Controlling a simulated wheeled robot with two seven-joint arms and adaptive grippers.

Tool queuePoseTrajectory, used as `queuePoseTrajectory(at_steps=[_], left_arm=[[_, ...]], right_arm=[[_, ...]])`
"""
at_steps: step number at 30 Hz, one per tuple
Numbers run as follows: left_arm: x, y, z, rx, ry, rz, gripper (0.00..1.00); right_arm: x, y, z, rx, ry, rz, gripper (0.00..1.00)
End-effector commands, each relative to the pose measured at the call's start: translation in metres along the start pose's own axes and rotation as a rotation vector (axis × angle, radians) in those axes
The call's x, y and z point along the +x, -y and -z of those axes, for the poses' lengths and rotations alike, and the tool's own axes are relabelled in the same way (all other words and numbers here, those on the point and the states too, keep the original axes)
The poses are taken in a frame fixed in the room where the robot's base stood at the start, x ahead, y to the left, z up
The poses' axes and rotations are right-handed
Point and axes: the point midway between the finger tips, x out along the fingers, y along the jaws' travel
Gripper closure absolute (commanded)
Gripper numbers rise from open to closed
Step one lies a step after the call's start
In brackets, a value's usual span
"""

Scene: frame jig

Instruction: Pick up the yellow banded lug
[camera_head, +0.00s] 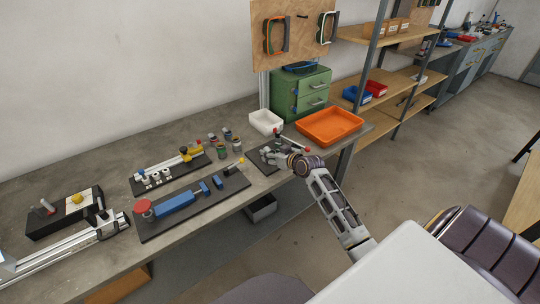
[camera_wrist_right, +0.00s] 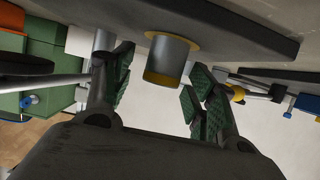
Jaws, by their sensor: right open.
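The yellow banded lug (camera_wrist_right: 167,62) is a short grey cylinder with a yellow band at its free end and a yellow ring where it meets a dark plate (camera_wrist_right: 235,30), in the right wrist view. My right gripper (camera_wrist_right: 160,95) is open, its green-padded fingers on either side of the lug, with visible gaps. In the head view my right gripper (camera_head: 270,156) is low over a small dark plate (camera_head: 259,163) on the bench; the lug is hard to make out there. My left gripper is not in view.
A white bin (camera_head: 265,122) and an orange tray (camera_head: 330,126) stand behind my right gripper. A red-tipped rod (camera_head: 305,149) is close by.

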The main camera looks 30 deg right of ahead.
Motion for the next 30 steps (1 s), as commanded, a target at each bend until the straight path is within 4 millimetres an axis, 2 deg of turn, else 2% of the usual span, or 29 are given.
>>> queuePoseTrajectory(at_steps=[6, 19, 30], left_arm=[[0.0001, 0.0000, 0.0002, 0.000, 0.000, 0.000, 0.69], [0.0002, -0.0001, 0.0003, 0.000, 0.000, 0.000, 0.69], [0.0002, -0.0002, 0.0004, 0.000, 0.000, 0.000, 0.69]], right_arm=[[0.0073, 0.0005, -0.0001, 0.000, 0.000, 0.001, 0.43], [0.0071, 0.0003, -0.0003, 0.000, 0.001, 0.000, 0.43], [0.0070, 0.0003, -0.0003, 0.000, 0.001, 0.000, 0.89]])
